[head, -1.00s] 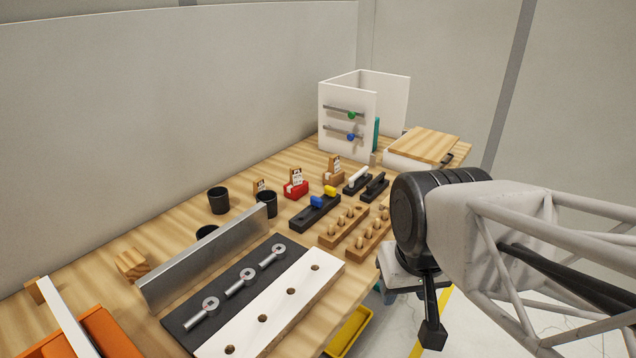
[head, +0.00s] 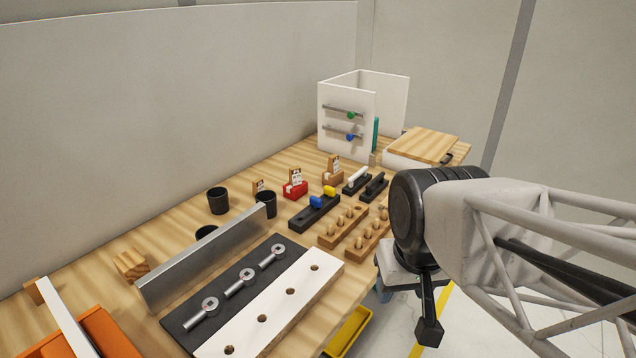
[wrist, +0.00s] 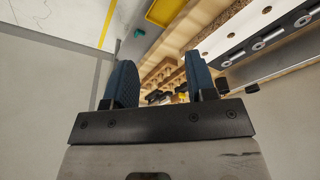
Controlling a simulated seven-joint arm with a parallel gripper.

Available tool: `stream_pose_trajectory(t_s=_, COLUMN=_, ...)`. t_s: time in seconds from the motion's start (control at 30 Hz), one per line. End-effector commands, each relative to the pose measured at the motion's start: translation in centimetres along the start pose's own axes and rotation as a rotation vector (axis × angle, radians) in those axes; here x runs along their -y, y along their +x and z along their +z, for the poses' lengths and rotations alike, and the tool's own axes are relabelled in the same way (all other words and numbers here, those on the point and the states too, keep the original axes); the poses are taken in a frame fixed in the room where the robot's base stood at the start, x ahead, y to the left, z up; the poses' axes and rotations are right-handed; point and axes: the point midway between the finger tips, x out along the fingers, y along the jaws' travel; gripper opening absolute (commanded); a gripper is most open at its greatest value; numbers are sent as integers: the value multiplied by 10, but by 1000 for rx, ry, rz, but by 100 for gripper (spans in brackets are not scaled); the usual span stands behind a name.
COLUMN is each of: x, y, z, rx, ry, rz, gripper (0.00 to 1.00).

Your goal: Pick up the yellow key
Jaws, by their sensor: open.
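The yellow key (head: 330,191) is a small yellow piece at the far end of a black block (head: 309,216) on the wooden bench. A blue piece (head: 317,201) sits beside it on the same block. In the wrist view a small yellow spot, probably the key (wrist: 183,86), shows beyond my right finger, partly hidden. My gripper (wrist: 160,72) is open, with two blue-grey fingers wide apart and nothing between them. In the head view my arm hangs right of the bench, away from the key; its fingers are not clear there.
Two wooden peg blocks (head: 343,226) lie between the key and my arm. A metal rail (head: 205,262) stands nearer.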

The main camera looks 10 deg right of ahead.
Motion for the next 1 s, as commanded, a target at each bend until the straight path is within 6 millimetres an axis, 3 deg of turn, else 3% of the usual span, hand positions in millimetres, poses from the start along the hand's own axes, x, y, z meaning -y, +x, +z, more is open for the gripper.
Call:
stream_pose_trajectory(t_s=0.17, x=7, y=4, z=-15, rx=22, ry=75, rz=-50, gripper=51)
stream_pose_trajectory(t_s=0.37, x=21, y=13, z=-50, rx=68, ry=247, rz=-157, gripper=51)
stream_pose_trajectory(t_s=0.7, x=44, y=38, z=-131, rx=174, ry=620, rz=-370, gripper=51)
stream_pose_trajectory(t_s=1.0, x=53, y=69, z=-208, rx=278, ry=962, rz=-544, gripper=51)
